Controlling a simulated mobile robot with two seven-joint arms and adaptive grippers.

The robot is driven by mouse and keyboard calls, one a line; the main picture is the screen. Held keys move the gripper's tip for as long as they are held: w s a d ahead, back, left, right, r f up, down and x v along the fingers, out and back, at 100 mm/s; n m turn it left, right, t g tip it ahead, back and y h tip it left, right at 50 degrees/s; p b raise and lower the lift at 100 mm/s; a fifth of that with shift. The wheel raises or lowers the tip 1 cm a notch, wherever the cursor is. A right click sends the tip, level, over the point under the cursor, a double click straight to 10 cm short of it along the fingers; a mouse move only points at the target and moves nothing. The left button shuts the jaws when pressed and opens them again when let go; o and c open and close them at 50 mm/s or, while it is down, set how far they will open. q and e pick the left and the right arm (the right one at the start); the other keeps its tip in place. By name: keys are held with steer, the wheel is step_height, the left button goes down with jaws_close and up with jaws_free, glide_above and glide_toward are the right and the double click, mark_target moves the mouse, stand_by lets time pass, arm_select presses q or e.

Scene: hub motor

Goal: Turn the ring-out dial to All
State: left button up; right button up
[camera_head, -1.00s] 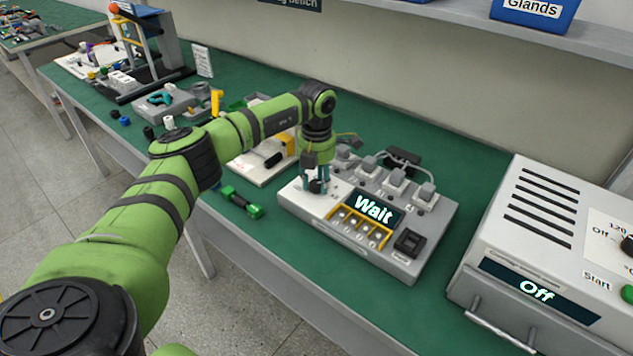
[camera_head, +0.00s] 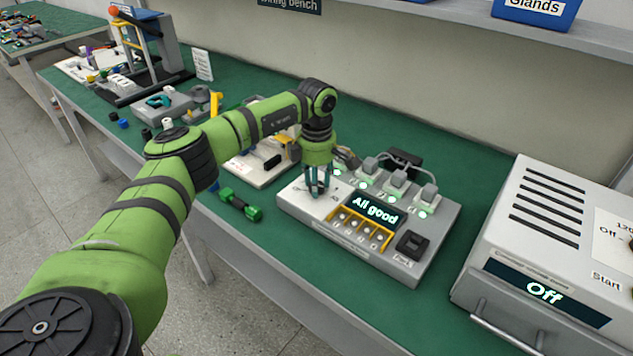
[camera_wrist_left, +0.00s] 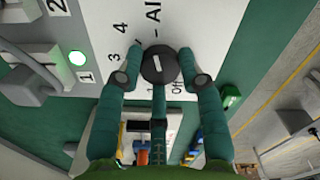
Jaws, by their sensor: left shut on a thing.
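The ring-out tester (camera_head: 345,250) is a grey box on the green bench in the head view. Its screen (camera_head: 376,210) reads "All good". Its round black dial (camera_wrist_left: 160,66), with a white mark, shows in the left wrist view. Labels 3, 4, All and Off are printed around it; the white mark lies near the All side, but its exact aim is hard to tell. My left gripper (camera_head: 318,188) is down over the box's left end, its fingers shut around the dial. My right gripper is not in view.
Several grey plugs (camera_head: 397,180) stand along the tester's back, with green lights. A black rocker switch (camera_head: 411,243) is at its front right. A green tool (camera_head: 240,204) lies to the left. A grey oven-like unit (camera_head: 540,215) reading "Off" stands to the right.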

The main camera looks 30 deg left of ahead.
arm_select(q)
steer(key=shift+f+m, duration=0.1)
steer(key=shift+m, duration=0.6)
steer(key=o, duration=1.1)
steer(key=shift+o, duration=0.2)
step_height(320, 180, up, 12)
stand_by(1.5)
